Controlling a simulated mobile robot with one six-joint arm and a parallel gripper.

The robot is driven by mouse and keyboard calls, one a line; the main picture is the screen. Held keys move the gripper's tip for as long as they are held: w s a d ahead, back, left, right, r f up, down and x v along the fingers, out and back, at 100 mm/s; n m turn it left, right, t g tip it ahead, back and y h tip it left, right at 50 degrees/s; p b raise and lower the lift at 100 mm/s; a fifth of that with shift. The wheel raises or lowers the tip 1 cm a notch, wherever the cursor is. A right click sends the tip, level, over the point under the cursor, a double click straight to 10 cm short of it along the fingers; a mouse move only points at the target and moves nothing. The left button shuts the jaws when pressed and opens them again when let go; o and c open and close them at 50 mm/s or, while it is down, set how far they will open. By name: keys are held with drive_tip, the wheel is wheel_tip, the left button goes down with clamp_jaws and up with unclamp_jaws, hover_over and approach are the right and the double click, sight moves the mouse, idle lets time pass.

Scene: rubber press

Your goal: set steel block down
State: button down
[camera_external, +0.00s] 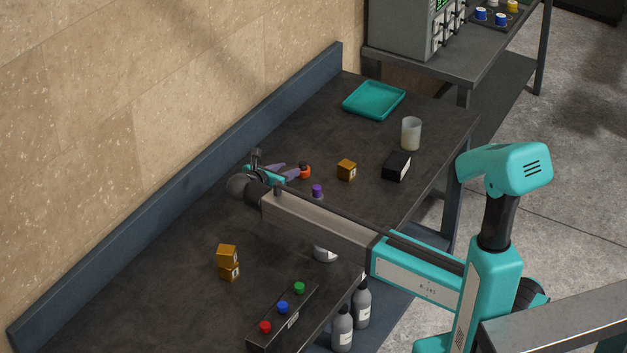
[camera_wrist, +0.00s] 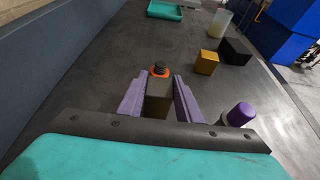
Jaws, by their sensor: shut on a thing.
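My gripper (camera_external: 290,171) reaches low over the dark workbench, its purple fingers pointing right. In the wrist view its two purple fingers (camera_wrist: 161,92) are shut on a dark grey-brown block, the steel block (camera_wrist: 158,101). The block's underside is hidden, so I cannot tell whether it touches the bench. In the external view I cannot make the block out between the fingers. A small dark knob with an orange-red collar (camera_wrist: 159,71) shows just past the block; it also shows by the fingertips in the external view (camera_external: 305,171).
A purple-capped item (camera_external: 317,191) stands close to my gripper. Beyond are an amber cube (camera_external: 347,170), a black block (camera_external: 396,166), a cup (camera_external: 411,134) and a teal tray (camera_external: 373,101). Nearer are stacked amber cubes (camera_external: 228,254) and a button panel (camera_external: 282,318). A raised blue edge (camera_external: 180,192) borders the wall.

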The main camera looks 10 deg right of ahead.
drive_tip(key=shift+f, duration=0.3)
drive_tip(key=c, duration=1.3)
unclamp_jaws()
drive_tip(key=shift+f, duration=0.15)
drive_tip(key=b+v, duration=0.1)
drive_tip(key=v, duration=1.1)
drive_tip(key=shift+b, duration=0.4)
